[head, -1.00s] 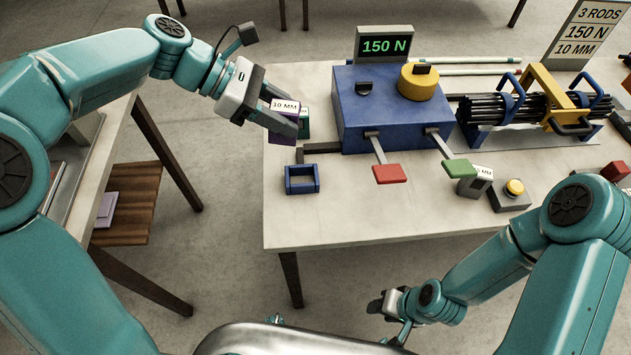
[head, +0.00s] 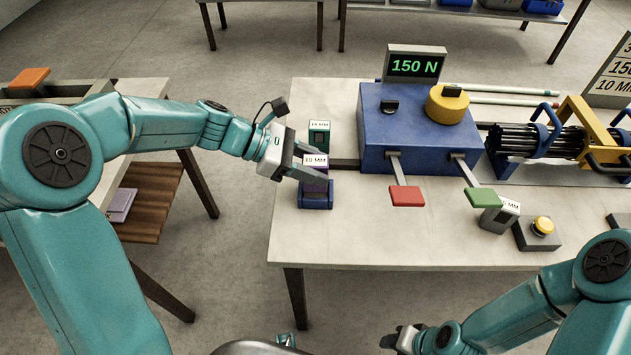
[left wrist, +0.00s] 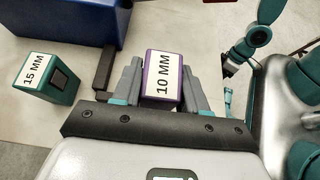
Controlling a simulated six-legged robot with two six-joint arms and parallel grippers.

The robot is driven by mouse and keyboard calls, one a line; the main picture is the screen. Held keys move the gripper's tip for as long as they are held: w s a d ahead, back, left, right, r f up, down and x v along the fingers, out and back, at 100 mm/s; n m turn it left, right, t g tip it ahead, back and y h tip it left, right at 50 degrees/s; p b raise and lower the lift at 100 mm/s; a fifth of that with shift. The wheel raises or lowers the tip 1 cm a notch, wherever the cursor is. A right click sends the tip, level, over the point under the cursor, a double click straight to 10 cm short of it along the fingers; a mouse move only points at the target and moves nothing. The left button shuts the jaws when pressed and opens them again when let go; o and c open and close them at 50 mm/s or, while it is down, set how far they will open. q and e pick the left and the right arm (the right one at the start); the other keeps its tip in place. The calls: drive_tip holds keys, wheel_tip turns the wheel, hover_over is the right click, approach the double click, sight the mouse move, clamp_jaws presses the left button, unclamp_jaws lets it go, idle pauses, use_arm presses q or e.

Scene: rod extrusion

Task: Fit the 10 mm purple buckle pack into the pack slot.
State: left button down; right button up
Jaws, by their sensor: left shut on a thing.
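The purple buckle pack (head: 317,181), labelled 10 MM, is between the fingers of my left gripper (head: 312,172), which is shut on it. The pack is upright over the blue pack slot (head: 316,203) at the left end of the machine. Its lower end meets the slot in the picture; I cannot tell how deep it sits. The left wrist view shows the purple pack (left wrist: 161,77) between both fingers, with the slot hidden beneath. My right gripper (head: 396,338) is low at the bottom edge, away from the table; its jaw opening is unclear.
A teal 15 MM pack (head: 319,135) stands just behind the slot. The blue machine (head: 400,140) has a red paddle (head: 407,196) and a green paddle (head: 482,198) in front. A grey pack (head: 497,218) and a yellow button (head: 543,226) are farther right. The front left tabletop is clear.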

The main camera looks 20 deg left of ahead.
use_arm(q)
drive_tip(key=shift+f+b, duration=0.35)
drive_tip(key=shift+f, duration=1.85)
drive_tip(key=shift+f, duration=0.15)
drive_tip(key=c, duration=0.6)
unclamp_jaws()
drive_tip(key=shift+r, duration=0.2)
drive_tip(key=p+v, duration=0.1)
drive_tip(key=v, duration=1.1)
